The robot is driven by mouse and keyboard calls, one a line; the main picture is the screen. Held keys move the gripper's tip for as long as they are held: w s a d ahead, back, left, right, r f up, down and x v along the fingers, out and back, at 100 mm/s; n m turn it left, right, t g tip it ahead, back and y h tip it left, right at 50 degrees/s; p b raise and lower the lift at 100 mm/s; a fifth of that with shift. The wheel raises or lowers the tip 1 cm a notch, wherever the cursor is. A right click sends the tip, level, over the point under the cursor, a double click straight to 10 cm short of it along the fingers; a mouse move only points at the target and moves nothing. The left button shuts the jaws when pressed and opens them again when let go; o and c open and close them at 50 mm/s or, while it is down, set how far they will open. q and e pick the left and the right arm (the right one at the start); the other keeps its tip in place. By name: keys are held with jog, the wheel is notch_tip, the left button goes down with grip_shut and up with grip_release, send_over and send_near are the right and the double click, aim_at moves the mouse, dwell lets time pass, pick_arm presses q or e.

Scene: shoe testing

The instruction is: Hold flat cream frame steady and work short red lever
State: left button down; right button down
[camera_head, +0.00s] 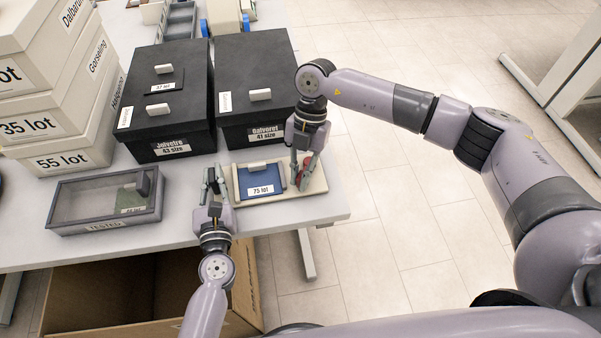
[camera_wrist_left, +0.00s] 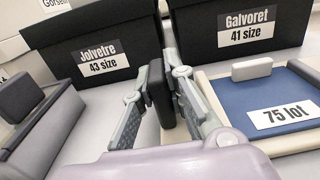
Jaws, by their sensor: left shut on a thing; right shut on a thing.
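The flat cream frame (camera_head: 285,192) lies near the table's front right. It holds a blue panel (camera_head: 262,183) marked "75 lot" with a pale grip block; it also shows in the left wrist view (camera_wrist_left: 297,144). My left gripper (camera_head: 214,178) is at the frame's left side, shut on a dark upright block (camera_wrist_left: 158,93) between its fingers. Whether this block joins the frame is hidden. My right gripper (camera_head: 302,172) points down over the frame's right part, its fingers closed around the short red lever (camera_head: 304,178), which they partly cover.
Black boxes "Jolvetre" (camera_head: 165,125) and "Galvoret" (camera_head: 252,105) stand behind. White "lot" boxes (camera_head: 60,150) are stacked back left. An open cardboard box (camera_head: 90,300) is below the table. The table's right edge is close to the frame.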

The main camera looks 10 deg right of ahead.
dwell(0.3)
jog(key=shift+w+a+m, duration=0.15)
jog(key=shift+m, duration=0.35)
jog(key=c, duration=1.6)
grip_release()
jog(key=shift+c, duration=0.2)
jog(key=v, duration=1.2)
